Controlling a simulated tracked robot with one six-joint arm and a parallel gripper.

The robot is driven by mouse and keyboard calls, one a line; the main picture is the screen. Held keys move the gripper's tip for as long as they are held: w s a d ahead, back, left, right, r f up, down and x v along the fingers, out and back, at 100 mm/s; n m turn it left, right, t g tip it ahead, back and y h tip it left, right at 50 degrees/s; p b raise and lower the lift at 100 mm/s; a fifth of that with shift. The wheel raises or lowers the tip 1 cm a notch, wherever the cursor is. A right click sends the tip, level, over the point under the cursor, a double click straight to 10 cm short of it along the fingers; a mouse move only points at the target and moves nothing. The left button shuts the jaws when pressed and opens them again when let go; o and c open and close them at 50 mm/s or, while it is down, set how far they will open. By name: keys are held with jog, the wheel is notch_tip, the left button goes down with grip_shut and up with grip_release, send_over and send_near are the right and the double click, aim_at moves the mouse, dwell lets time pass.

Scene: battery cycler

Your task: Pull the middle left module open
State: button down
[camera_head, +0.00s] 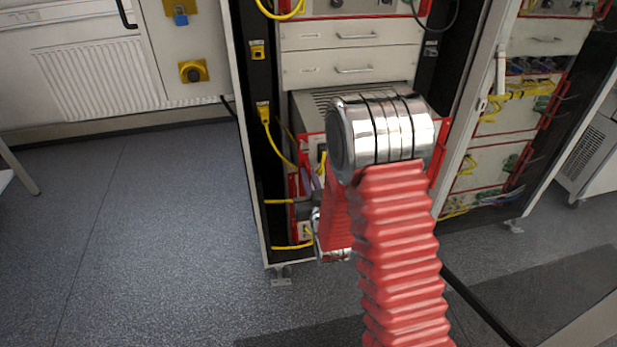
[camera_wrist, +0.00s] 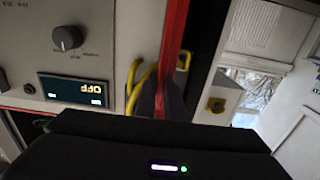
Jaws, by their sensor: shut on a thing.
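The middle left module (camera_head: 318,98) stands out from the left rack below the grey drawers, with its vented grey top showing and red edging down its front. My arm hides most of its front. In the wrist view, a pale panel carries a black knob (camera_wrist: 67,38) and an upside-down display reading OFF (camera_wrist: 76,90), with a red upright edge (camera_wrist: 172,50) beside it. My gripper (camera_head: 308,210) is low at the rack's front, mostly behind my red-sleeved arm. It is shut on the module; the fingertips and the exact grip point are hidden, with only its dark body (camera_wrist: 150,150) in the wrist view.
Grey drawers (camera_head: 352,65) with handles sit above the module. Yellow cables (camera_head: 280,145) hang along the rack's left post. The floor (camera_head: 150,220) is clear at left.

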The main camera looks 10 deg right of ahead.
jog(key=shift+a, duration=0.1)
jog(key=c, duration=1.8)
grip_release()
jog(key=shift+c, duration=0.2)
